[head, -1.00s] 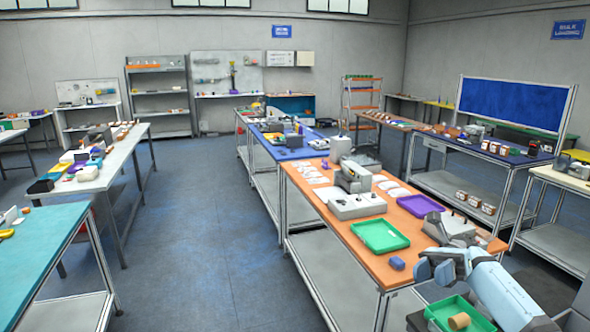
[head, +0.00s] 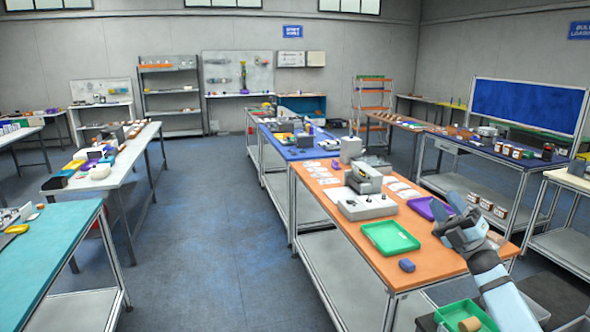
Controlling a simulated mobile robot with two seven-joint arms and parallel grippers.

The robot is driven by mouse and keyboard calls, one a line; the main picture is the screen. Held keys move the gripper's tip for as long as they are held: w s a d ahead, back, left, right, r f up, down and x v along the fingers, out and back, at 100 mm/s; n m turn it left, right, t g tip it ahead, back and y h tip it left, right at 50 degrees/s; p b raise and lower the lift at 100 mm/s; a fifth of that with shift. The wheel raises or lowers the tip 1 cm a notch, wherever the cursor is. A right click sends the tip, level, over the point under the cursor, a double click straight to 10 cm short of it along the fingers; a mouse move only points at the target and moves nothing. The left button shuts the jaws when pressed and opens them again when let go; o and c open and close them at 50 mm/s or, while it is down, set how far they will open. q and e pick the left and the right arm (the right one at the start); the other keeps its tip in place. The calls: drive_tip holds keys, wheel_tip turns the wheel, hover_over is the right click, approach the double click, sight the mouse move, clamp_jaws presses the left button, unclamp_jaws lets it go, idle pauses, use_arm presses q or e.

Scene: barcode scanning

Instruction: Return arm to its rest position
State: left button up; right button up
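My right arm (head: 495,290) comes in from the lower right, over the right part of the orange-topped table. My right gripper (head: 447,205) points up and away, near a purple tray (head: 420,207). Its fingertips look apart, with nothing visible between them. The gripper hides part of the table's right end. My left gripper is not in view.
The orange table (head: 345,233) holds a green tray (head: 390,239), a small blue block (head: 407,265) and a grey machine (head: 367,206). A green bin (head: 455,313) with a brown item sits low beside my arm. Open floor (head: 200,240) lies left of the table.

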drive_tip(key=w+d+f+m+h, duration=0.5)
drive_tip(key=f+m+h, duration=0.1)
drive_tip(key=m+h, duration=0.7)
drive_tip(key=w+d+f+m+h, duration=0.4)
drive_tip(key=d+f+m+h, duration=0.25)
drive_tip(key=m+h, duration=0.6)
drive_tip(key=s+a+f+m+y, duration=0.1)
drive_tip(key=s+a+f+y, duration=0.1)
drive_tip(key=s+a+f, duration=0.35)
drive_tip(key=s+a+f+m+y, duration=0.1)
drive_tip(key=s+a+f+y, duration=0.1)
drive_tip(key=f, duration=0.6)
drive_tip(key=s+a+f+g, duration=0.2)
drive_tip(key=s+a+f, duration=0.5)
drive_tip(key=s+f, duration=0.5)
drive_tip(key=s+a+f+g+y, duration=0.1)
drive_tip(key=s+a+f, duration=0.1)
drive_tip(key=s, duration=0.8)
drive_tip(key=s+a+f+g, duration=0.1)
drive_tip(key=s+a+f, duration=0.1)
drive_tip(key=s+a, duration=0.3)
drive_tip(key=s+a+f+g+y, duration=0.1)
drive_tip(key=s+a+f+g, duration=0.1)
drive_tip(key=s, duration=1.2)
drive_tip(key=shift+s+a+f+y, duration=0.35)
drive_tip(key=shift+a+f, duration=0.2)
drive_tip(key=shift+a, duration=0.3)
drive_tip(key=shift+d+m, duration=0.1)
drive_tip(key=shift+m, duration=0.15)
